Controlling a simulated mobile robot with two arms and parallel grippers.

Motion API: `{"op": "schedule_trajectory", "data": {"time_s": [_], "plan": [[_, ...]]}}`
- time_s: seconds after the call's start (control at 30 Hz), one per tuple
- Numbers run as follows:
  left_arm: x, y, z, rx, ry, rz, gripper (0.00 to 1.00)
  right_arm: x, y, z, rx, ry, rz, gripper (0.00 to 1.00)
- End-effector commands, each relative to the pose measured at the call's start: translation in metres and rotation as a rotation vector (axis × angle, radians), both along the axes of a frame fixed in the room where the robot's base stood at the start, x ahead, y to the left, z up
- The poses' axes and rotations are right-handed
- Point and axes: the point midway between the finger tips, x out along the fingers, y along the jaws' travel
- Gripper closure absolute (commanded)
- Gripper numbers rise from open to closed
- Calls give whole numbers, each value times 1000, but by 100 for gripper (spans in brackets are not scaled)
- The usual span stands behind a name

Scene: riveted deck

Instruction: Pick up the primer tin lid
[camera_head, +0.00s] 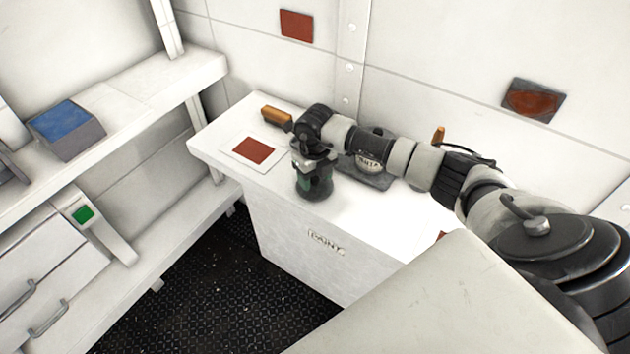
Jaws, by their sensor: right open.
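My right gripper (312,172) is open and points down over the front part of the white cabinet top (345,206). A dark, round shape with some green (314,190) shows right at its fingertips. I cannot tell whether this is the primer tin lid, or whether the fingers touch it. A pale tin with dark lettering (369,162) is partly hidden behind my right forearm, by a dark grey tray (376,181). No other lid stands out clearly. My left gripper is not in view.
A white card with a red-brown square (252,151) and an orange-handled brush (277,117) lie left of the gripper. Another orange handle (438,134) shows behind my arm. Shelves with a blue-topped box (67,130) stand left. The dark deck (215,285) is clear.

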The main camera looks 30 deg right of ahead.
Motion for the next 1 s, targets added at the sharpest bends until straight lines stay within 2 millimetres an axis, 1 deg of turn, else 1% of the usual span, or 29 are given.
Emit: {"op": "schedule_trajectory", "data": {"time_s": [0.2,0.23,0.57,0.83,1.0], "plan": [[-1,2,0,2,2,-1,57,0,0,-2,0,0,0,44],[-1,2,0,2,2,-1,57,0,0,-2,0,0,0,46],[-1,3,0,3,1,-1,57,0,0,-2,0,0,0,96],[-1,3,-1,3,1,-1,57,0,0,-1,0,-1,0,97],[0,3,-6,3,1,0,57,1,-1,9,-2,-3,0,97]]}}
